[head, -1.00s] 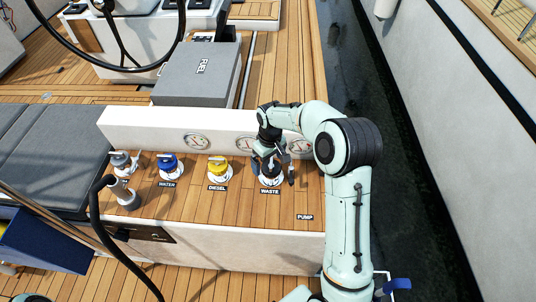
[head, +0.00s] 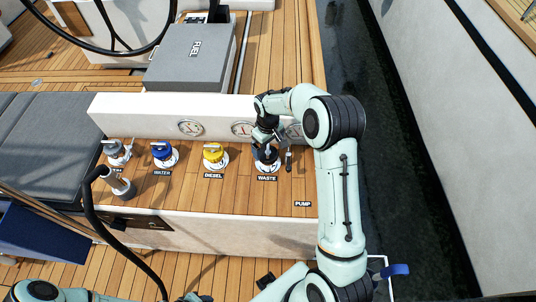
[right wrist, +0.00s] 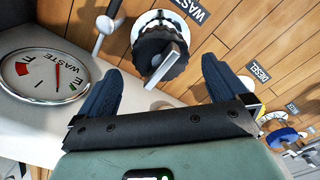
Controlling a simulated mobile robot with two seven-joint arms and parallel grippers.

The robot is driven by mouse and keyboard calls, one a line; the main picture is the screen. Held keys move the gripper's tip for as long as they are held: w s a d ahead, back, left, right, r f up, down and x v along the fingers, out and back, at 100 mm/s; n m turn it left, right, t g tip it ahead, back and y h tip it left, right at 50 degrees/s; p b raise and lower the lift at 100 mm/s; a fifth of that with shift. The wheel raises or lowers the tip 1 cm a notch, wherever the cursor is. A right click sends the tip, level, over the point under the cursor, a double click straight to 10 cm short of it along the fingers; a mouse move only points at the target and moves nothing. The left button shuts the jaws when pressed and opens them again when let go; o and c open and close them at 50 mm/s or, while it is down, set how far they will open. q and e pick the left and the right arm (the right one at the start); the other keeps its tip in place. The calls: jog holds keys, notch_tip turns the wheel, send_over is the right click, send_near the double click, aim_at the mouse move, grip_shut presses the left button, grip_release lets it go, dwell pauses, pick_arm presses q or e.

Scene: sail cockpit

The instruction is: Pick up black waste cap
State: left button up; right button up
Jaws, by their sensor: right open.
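The black waste cap (head: 266,158) sits on its white deck plate beside the WASTE label, partly hidden under my right gripper in the head view. In the right wrist view the black cap (right wrist: 158,48), with a grey upright handle, lies ahead between the two finger lines. My right gripper (head: 272,152) is open and empty, just over the cap. Its dark blue fingers (right wrist: 157,72) are spread wide in the wrist view, and I see no contact with the cap. Only a dark piece at the bottom edge of the head view may be my left gripper (head: 194,298); its jaws cannot be made out.
A yellow diesel cap (head: 213,152), a blue water cap (head: 162,151) and a grey cap (head: 116,150) stand in a row to the left. A white wall with gauges (head: 190,127) rises behind. A black hose (head: 92,215) curves at left. Deck near the PUMP label is clear.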

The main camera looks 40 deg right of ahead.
notch_tip(320, 180, down, 4)
jog(key=shift+f, duration=0.15)
jog(key=c, duration=1.1)
